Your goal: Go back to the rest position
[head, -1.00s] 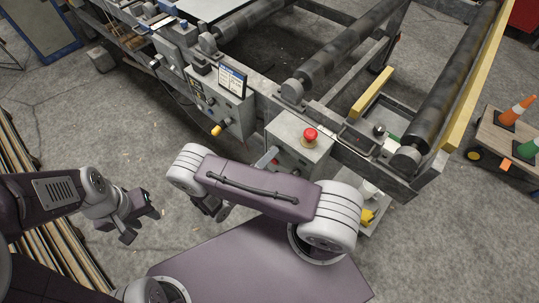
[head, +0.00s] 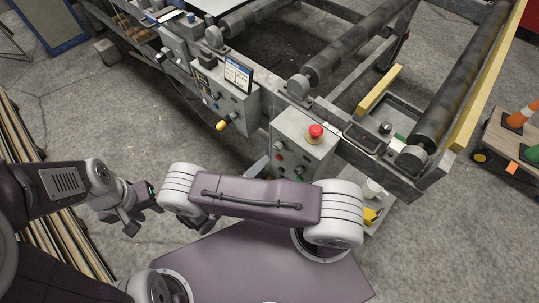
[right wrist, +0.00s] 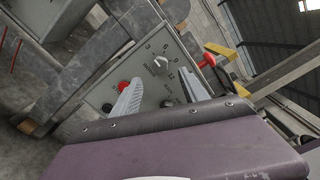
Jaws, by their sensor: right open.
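My left gripper (head: 140,208) is at the left in the head view, over the bare floor, with its fingers apart and nothing between them. My right arm lies across the middle of the head view and hides most of my right gripper there. In the right wrist view my right gripper (right wrist: 158,92) shows two grey ribbed fingers spread apart and empty. They are in front of a grey control box (right wrist: 150,60) with a dial and a red button; I cannot tell how far off it is.
The control box with a red mushroom button (head: 316,131) stands just beyond my right arm. A roller conveyor (head: 360,40) fills the back. A cart (head: 498,142) with cones is at right. Long wooden strips (head: 45,215) lie at left. Floor between strips and machine is clear.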

